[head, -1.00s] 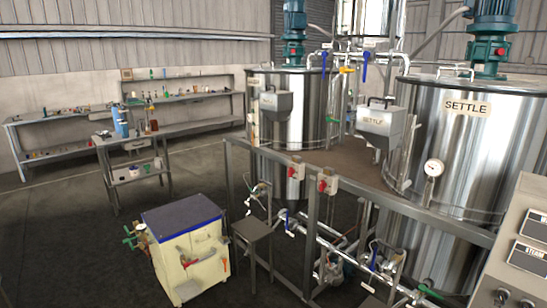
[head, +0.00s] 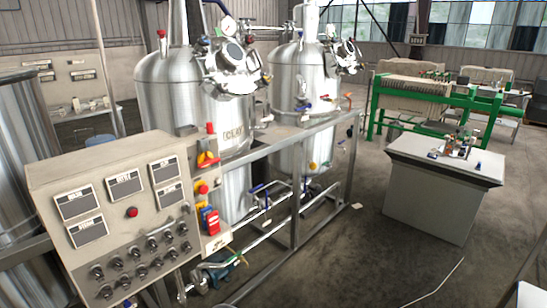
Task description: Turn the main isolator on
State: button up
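A beige control panel (head: 115,215) stands at the lower left of the head view, with dark display plates, a red button (head: 132,212) and rows of dark knobs. On a narrow plate at its right side is a red and yellow rotary switch (head: 208,160), which looks like the main isolator. Its label and exact handle position are too small to read. Below it are a yellow box with a red button (head: 201,188) and a red box (head: 211,220). My gripper is not in view.
A green filter press (head: 440,100) and a grey bench (head: 435,190) with small items are at the right. The floor between frame and bench is mostly clear.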

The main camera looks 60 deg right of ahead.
aim_at(203, 161)
jog(key=z, duration=1.35)
jog(key=i+j+u, duration=0.2)
jog(key=u, duration=0.25)
jog(key=i+u, duration=0.3)
jog(key=u, duration=0.15)
